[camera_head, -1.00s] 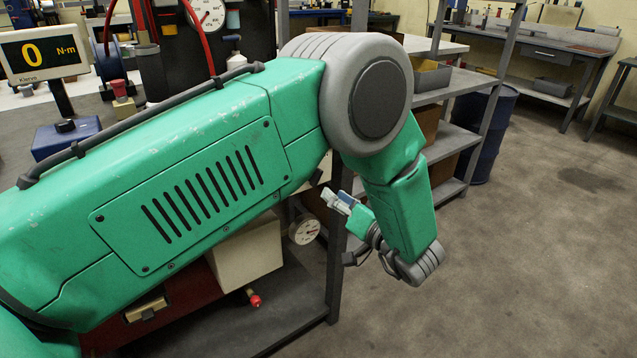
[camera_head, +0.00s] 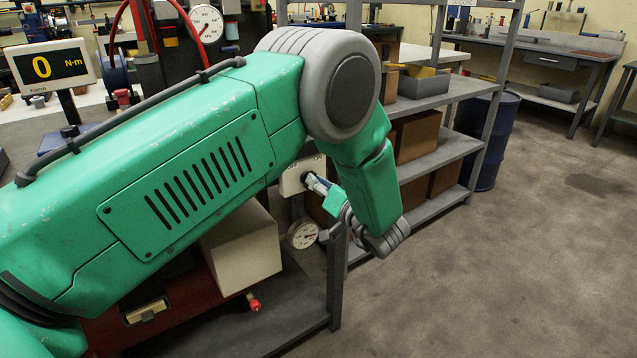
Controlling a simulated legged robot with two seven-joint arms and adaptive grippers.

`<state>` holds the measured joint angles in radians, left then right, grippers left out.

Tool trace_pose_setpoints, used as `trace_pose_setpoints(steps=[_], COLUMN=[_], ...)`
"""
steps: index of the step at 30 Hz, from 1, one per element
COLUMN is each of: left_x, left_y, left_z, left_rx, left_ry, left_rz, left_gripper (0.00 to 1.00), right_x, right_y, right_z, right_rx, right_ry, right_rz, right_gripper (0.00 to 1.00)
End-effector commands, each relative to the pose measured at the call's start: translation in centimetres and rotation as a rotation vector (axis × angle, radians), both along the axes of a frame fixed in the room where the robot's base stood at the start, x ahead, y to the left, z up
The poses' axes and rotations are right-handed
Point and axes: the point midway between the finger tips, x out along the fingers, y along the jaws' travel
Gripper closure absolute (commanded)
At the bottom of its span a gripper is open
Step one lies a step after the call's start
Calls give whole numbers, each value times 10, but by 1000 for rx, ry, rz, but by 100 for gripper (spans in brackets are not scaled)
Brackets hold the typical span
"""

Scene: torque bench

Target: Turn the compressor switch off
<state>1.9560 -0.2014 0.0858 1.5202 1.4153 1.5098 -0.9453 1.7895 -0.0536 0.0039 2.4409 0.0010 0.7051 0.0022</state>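A pale switch box (camera_head: 292,181) is at the centre of the head view, just right of my green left arm. A small dark part, apparently its knob, shows on its face. My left gripper (camera_head: 316,183) points left with its fingertips at the face of the box. I cannot tell whether they touch or grip the knob, or how far apart the fingers are. The compressor's red body (camera_head: 190,302) shows low on the left, partly hidden by my arm. My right gripper is not in view.
A round gauge (camera_head: 302,233) sits just below the switch box. A cream block (camera_head: 243,252) and a red knob (camera_head: 254,304) are on the compressor side. A grey shelf rack (camera_head: 432,158) stands close behind my forearm. The floor at right is clear.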

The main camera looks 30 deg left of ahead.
Motion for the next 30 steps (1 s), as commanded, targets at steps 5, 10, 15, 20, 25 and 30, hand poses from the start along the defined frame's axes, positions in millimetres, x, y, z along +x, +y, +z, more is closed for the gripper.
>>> trace_pose_setpoints(steps=[5,10,15,20,25,30], left_x=[2,3,3,2,2,1], left_y=[2,4,4,4,4,4], left_z=[0,-1,-1,-2,-2,-2], left_rx=[-5,-9,-25,-58,-113,-175], left_ry=[-3,-9,-47,-127,-257,-406], left_rz=[-8,-6,-5,-6,-7,-7], left_gripper=[100,100,100,100,100,100], right_x=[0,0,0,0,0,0], right_y=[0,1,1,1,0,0], right_z=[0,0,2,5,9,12], right_rx=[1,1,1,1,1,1], right_ry=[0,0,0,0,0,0], right_rz=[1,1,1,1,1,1], right_gripper=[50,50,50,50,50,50])
